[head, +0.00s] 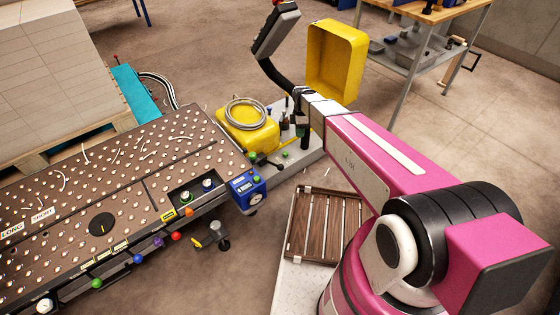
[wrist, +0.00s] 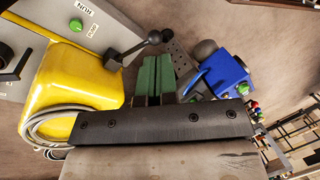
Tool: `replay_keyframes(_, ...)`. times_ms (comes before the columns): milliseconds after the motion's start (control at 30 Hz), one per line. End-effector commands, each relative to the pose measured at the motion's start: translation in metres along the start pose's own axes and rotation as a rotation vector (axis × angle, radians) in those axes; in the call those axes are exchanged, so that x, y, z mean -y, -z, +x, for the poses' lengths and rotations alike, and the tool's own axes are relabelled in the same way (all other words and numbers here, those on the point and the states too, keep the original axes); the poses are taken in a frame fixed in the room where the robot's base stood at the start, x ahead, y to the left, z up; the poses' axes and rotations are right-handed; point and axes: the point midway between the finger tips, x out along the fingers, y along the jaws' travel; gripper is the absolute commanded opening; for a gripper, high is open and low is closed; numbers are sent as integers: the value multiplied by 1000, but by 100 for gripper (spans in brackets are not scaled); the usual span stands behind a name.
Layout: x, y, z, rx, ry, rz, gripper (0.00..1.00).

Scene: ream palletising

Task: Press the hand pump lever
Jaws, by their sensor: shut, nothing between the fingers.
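The hand pump is the yellow tank (head: 247,128) with a coiled hose on top, standing on a grey base. A dark lever (head: 264,160) with a ball knob sits at its front edge. In the wrist view the lever (wrist: 134,49) slants from the yellow tank (wrist: 75,80) up to its dark ball, just beyond my fingertips.
A blue box (head: 245,186) is fixed to the corner of the ball-topped table (head: 120,190). A slatted wooden pallet (head: 322,225) lies below my arm.

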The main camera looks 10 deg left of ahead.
Motion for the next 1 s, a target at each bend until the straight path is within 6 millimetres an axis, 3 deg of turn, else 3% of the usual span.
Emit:
replay_keyframes(33, -15, 18, 6, 4, 14, -88, 0)
replay_keyframes(200, -34, 60, 18, 6, 56, -348, 0)
replay_keyframes(367, -41, 83, 25, 4, 79, -488, 0)
replay_keyframes(833, -42, 89, 28, 3, 86, -533, 0)
replay_keyframes(1000, -41, 88, 40, 3, 88, -532, 0)
